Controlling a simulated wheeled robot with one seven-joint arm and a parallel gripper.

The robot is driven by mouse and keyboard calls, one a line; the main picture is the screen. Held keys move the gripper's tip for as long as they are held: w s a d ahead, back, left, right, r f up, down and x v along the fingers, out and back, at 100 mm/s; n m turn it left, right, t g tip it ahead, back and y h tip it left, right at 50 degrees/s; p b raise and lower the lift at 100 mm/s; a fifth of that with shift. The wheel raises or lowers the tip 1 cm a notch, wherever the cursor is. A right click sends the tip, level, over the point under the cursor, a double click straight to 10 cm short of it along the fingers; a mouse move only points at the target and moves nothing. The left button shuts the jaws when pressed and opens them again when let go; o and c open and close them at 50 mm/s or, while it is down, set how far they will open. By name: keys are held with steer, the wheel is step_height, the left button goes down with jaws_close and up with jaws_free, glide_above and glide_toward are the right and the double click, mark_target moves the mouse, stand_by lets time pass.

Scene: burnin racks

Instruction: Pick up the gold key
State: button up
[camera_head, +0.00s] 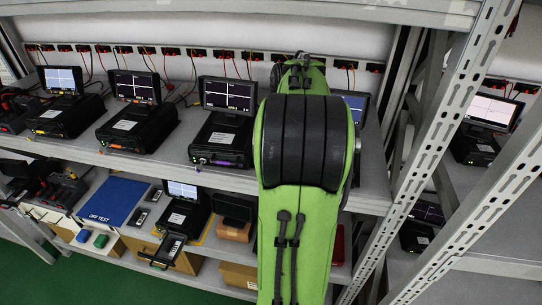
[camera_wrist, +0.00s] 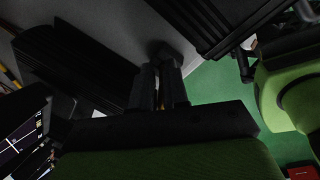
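I cannot make out a gold key for certain in either view. My gripper (camera_wrist: 160,88) shows in the wrist view as two dark fingers close together, with a narrow gap between them. A faint brownish sliver shows in that gap, too dark and small to name. The fingers point toward a grey surface beside a dark ribbed box (camera_wrist: 75,62). In the head view my green arm stands in front of the rack and hides the gripper and part of the shelves behind it.
Black test units with screens (camera_head: 135,128) line the upper shelf (camera_head: 170,160). The lower shelf holds a blue mat (camera_head: 113,200), a small unit (camera_head: 184,213) and other devices. Cardboard boxes (camera_head: 238,275) sit below. Slanted metal posts (camera_head: 440,150) stand at right. Green floor is free at lower left.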

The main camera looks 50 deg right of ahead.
steer(key=shift+r, duration=0.1)
jaws_close()
steer(key=v, duration=0.2)
steer(key=p+v, duration=0.1)
steer(key=v, duration=0.1)
steer(key=shift+w, duration=0.45)
steer(key=s+a+b, duration=0.2)
steer(key=s+a, duration=0.1)
steer(key=a, duration=0.5)
steer(key=s+a+b, duration=0.2)
steer(key=s+a, duration=0.2)
steer(key=a, duration=0.4)
steer(key=shift+a+f, duration=0.2)
steer(key=shift+f, duration=0.1)
